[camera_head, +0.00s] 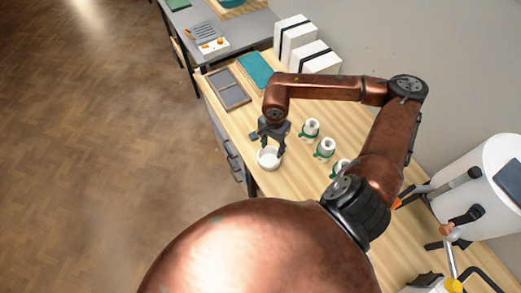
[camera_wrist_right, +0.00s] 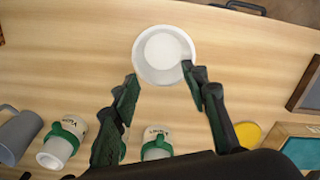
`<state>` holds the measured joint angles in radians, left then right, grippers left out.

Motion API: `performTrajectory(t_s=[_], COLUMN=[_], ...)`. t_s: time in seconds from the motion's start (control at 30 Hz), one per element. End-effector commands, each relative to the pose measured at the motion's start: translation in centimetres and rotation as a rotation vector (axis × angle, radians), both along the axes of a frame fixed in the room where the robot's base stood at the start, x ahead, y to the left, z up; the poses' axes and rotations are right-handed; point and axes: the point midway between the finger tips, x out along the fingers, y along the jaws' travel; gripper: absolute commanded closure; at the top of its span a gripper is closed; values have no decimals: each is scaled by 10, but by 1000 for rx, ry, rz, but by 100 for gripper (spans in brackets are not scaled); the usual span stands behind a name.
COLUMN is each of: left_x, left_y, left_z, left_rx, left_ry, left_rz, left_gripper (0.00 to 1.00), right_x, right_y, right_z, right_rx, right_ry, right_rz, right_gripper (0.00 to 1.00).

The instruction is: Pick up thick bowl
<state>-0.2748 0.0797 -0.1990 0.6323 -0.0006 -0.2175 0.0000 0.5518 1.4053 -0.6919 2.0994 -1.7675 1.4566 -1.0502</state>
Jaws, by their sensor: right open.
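The thick bowl is a small round white bowl (camera_head: 268,160) standing upright on the wooden table near its left edge. In the right wrist view the bowl (camera_wrist_right: 163,55) is at the top middle, seen from above and looking empty. My right gripper (camera_head: 271,146) is open and reaches down over the bowl. In the wrist view the gripper's fingertips (camera_wrist_right: 160,75) are at the bowl's near side, one at the lower left and one overlapping the right rim. I cannot tell whether either finger touches it. My left gripper is not in view.
Several white-and-green jars (camera_head: 325,149) stand right of the bowl. A dark divided tray (camera_head: 228,88) and a teal board (camera_head: 255,70) lie farther back on the wooden table (camera_head: 240,125). White boxes (camera_head: 296,38) stand behind. A grey mug (camera_wrist_right: 20,133) shows at the wrist view's left.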

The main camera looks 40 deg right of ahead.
Motion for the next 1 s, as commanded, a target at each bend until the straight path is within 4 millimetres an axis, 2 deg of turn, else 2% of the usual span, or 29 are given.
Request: performTrajectory(t_s=[0.17,0.4,0.5,0.67,0.83,0.93,1.0], left_x=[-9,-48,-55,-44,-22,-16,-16], left_y=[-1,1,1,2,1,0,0], left_z=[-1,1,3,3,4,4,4], left_rx=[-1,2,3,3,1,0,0], left_ry=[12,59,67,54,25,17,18], left_rz=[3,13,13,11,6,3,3], left_gripper=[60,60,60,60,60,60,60], right_x=[1,4,4,4,4,4,3], right_y=[2,13,16,14,14,13,13], right_z=[-17,-43,-58,-75,-78,-78,-78], right_rx=[1,3,3,1,0,1,1], right_ry=[2,3,4,2,1,1,1], right_rz=[5,20,20,18,18,17,16], right_gripper=[45,28,21,12,12,12,16])
